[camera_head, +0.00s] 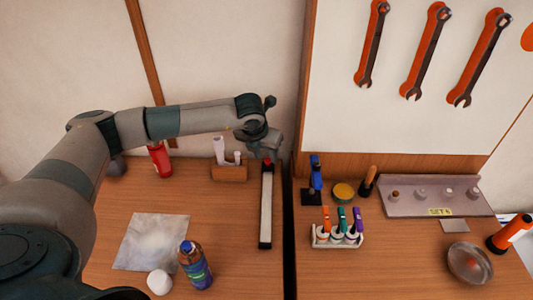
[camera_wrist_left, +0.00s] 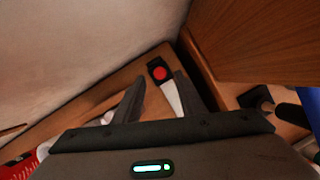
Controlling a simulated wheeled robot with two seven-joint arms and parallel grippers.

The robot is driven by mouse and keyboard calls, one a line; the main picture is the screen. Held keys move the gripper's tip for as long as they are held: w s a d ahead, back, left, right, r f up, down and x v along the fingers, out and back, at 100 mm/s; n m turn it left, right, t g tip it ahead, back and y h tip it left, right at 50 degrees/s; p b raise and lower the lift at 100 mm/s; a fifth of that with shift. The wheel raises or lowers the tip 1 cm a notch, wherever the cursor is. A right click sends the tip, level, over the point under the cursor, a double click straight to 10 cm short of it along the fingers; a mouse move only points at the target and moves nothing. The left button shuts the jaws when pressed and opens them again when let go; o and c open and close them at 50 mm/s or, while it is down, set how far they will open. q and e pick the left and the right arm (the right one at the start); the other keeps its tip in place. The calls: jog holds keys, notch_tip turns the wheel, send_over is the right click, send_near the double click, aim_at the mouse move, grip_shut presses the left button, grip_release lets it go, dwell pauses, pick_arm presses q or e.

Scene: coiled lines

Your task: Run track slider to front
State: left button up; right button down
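The track (camera_head: 266,207) is a long white strip with a black frame, lying on the table from back to front. The slider is a red knob (camera_head: 267,163) at the far end of the track. In the left wrist view the red knob (camera_wrist_left: 160,73) sits on a black block, with the white strip (camera_wrist_left: 172,98) running towards me. My left gripper (camera_head: 269,153) is over the far end of the track. Its fingers (camera_wrist_left: 159,77) are apart, with the knob showing between and beyond their tips. I cannot tell whether they touch it. My right gripper is out of view.
A wooden block with white rolls (camera_head: 229,172) stands left of the track, and a red bottle (camera_head: 160,160) farther left. A bottle (camera_head: 195,266) and a white lump (camera_head: 159,282) are at the front left. A marker rack (camera_head: 337,238) and blue tool (camera_head: 316,174) stand right.

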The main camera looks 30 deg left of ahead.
aim_at(268, 163)
pick_arm(q)
jog(key=shift+x, duration=0.9)
jog(key=shift+w+f+p, duration=0.2)
jog(key=shift+f+p, duration=0.1)
jog(key=shift+f, duration=0.05)
grip_shut()
